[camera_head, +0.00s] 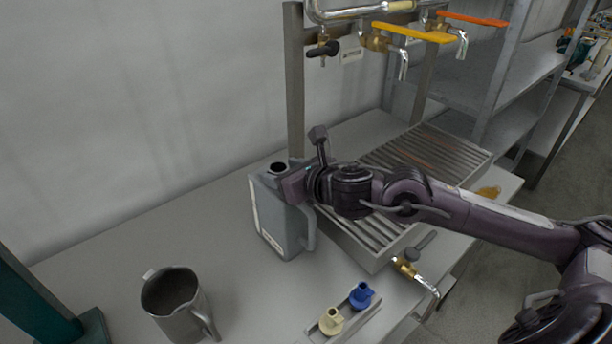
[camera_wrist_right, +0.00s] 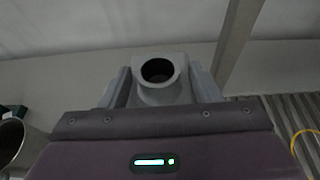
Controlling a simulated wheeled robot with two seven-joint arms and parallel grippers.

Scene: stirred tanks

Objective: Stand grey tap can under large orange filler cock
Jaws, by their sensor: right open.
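The grey can (camera_head: 270,222), boxy with a round mouth and a side handle, stands upright on the bench, left of the slatted drain tray. My right gripper (camera_head: 289,184) is open at the top of the can, beside its mouth. In the right wrist view the can's mouth (camera_wrist_right: 158,71) shows just beyond the gripper body; whether the fingers touch it cannot be told. The orange-handled filler cock (camera_head: 470,19) is on the pipe at the back, right of a yellow-handled cock (camera_head: 412,32). My left gripper is not in view.
The slatted drain tray (camera_head: 375,262) lies below the cocks, with a brass tap (camera_head: 408,268) at its front. A grey jug (camera_head: 180,312) stands front left. A small holder with a cream (camera_head: 331,321) and a blue fitting (camera_head: 361,295) lies in front. A black-handled cock (camera_head: 322,49) hangs at back left.

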